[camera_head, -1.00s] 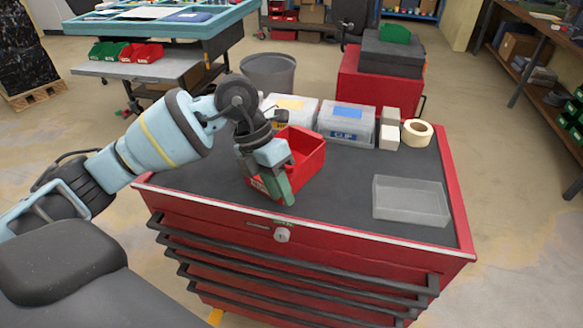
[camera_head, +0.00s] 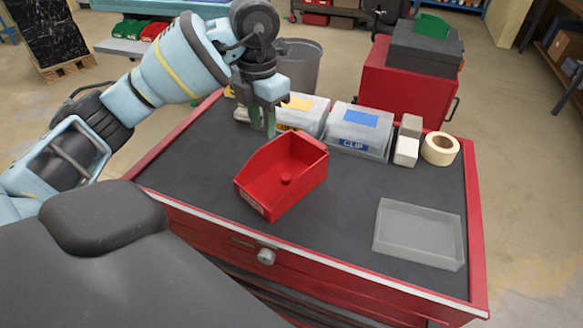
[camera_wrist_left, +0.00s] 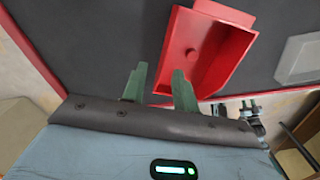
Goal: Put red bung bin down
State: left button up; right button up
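The red bung bin (camera_head: 283,177) sits upright on the dark top of the red tool cabinet (camera_head: 180,180), with a small red round piece inside it. It also shows in the left wrist view (camera_wrist_left: 205,48). My left gripper (camera_head: 263,130) is above and behind the bin's far left side in the head view, apart from it. Its two green fingers are spread with nothing between them, as the left wrist view (camera_wrist_left: 158,85) shows. My right gripper is in neither view.
Behind the bin stand a clear box with a yellow label (camera_head: 303,115), a clear box with a blue label (camera_head: 357,130), small white boxes (camera_head: 406,150) and a tape roll (camera_head: 440,149). An empty clear tray (camera_head: 419,234) lies at right. The cabinet top left of the bin is clear.

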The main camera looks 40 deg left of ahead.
aim_at(269, 168)
pick_arm(q)
jog(key=shift+d+f, duration=0.2)
jog(key=shift+f, duration=1.75)
jog(key=shift+d+f, duration=0.2)
jog(key=shift+f, duration=1.75)
grip_shut()
